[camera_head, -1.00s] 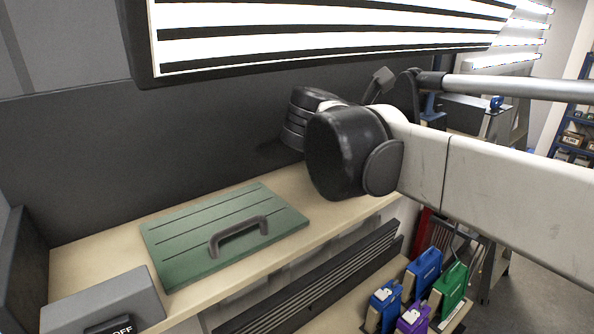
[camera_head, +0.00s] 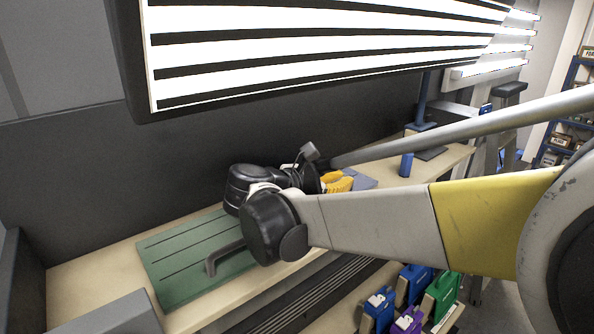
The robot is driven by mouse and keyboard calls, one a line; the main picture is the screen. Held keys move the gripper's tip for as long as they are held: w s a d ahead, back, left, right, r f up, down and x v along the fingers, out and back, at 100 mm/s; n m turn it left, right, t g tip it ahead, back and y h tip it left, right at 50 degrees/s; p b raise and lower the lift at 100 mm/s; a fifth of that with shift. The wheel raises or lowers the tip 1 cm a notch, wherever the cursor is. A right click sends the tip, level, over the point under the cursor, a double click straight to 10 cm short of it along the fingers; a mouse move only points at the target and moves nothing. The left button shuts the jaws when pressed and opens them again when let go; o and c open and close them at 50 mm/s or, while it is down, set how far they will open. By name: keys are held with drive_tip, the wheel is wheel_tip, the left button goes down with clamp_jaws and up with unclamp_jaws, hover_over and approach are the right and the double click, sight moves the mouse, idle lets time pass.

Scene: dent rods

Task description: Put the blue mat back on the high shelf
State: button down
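A flat blue-grey piece (camera_head: 363,179) lies on the light wooden shelf just right of a yellow-orange brush-like object (camera_head: 338,182); it may be the blue mat, but I see only a part of it. My gripper (camera_head: 313,180) is at the far side of my wrist, beside the yellow-orange object. Its fingers are hidden or too small to read, and I cannot tell whether it touches or holds anything. The light wooden shelf (camera_head: 90,272) runs along the dark back wall.
A blue cylinder (camera_head: 406,164) stands farther right. A bright striped lamp (camera_head: 320,40) hangs above. Blue, purple and green cases (camera_head: 440,295) stand lower down.

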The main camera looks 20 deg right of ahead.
drive_tip(key=c, duration=1.6)
unclamp_jaws()
drive_tip(key=shift+a, duration=0.1)
drive_tip(key=b+v, duration=0.3)
drive_tip(key=v, duration=0.7)
drive_tip(key=shift+s+a+r, duration=0.1)
drive_tip(key=shift+s+a, duration=0.1)
drive_tip(key=shift+a, duration=0.05)
drive_tip(key=shift+s+a+r, duration=0.25)
drive_tip(key=shift+a+r, duration=0.05)
drive_tip(key=shift+a, duration=0.2)
